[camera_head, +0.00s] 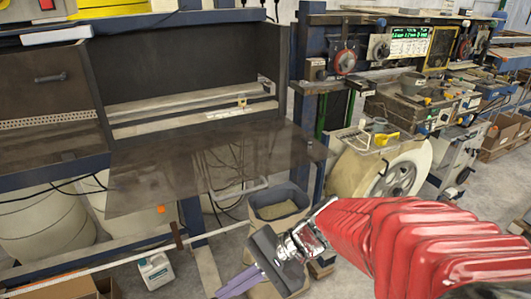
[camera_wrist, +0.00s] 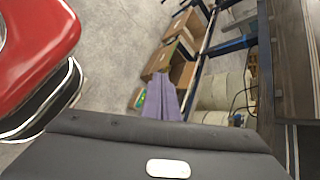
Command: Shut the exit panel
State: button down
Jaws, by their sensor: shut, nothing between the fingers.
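A smoky, see-through panel (camera_head: 215,165), which I take to be the exit panel, stands open. It juts out from the machine below an uncovered bay, with a pale bar handle (camera_head: 240,187) near its front edge. My gripper (camera_head: 238,284) is low in front of the machine, below and apart from the panel. Its purple fingers are together and empty, pointing down and left. They also show in the wrist view (camera_wrist: 162,98), pointing away over the floor. No handle is clear in the wrist view.
A second panel (camera_head: 50,85) with a dark handle is at left. A grey bin (camera_head: 280,208) stands just behind my gripper. A white jug (camera_head: 156,270) is on the floor at left. A large white reel (camera_head: 385,170) is at right. Cardboard boxes (camera_wrist: 183,72) show in the wrist view.

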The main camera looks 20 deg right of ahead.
jog(key=w+d+r+m+t+y, duration=0.2)
jog(key=w+d+m+t+y, duration=0.1)
jog(key=w+d+m+t, duration=0.9)
jog(key=d+f+m+t+h, duration=0.2)
jog(key=d+m+h, duration=0.4)
jog(key=d, duration=0.3)
jog(key=d+f+m+t+h, duration=0.1)
jog(key=d+m+t+h, duration=0.3)
jog(key=d, duration=0.6)
jog(key=m+h, duration=0.2)
jog(key=shift+w+d+f+m, duration=0.15)
jog(key=shift+w+f+m, duration=0.2)
jog(key=shift+m, duration=0.05)
jog(key=shift+w, duration=0.1)
